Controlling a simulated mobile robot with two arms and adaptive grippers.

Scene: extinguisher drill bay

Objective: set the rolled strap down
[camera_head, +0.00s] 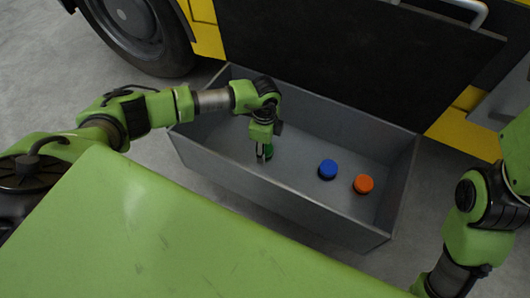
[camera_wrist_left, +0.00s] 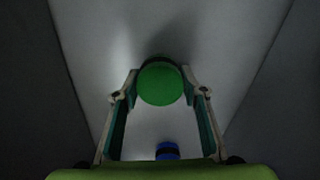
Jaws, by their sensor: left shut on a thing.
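My left gripper (camera_head: 264,153) reaches down into the grey metal bin (camera_head: 290,188). It is shut on a green rolled strap (camera_head: 269,150), which is partly hidden by the fingers in the head view. In the left wrist view the green rolled strap (camera_wrist_left: 160,84) sits between the two fingertips of the left gripper (camera_wrist_left: 160,92), with the bin floor behind it. I cannot tell whether the strap touches the floor. My right arm shows at the right edge, but its gripper is out of view.
A blue roll (camera_head: 328,169) and an orange roll (camera_head: 363,184) stand on the bin floor to the right of the green one. The blue roll (camera_wrist_left: 167,150) also shows in the left wrist view. A yellow vehicle with a black panel (camera_head: 350,60) stands behind the bin.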

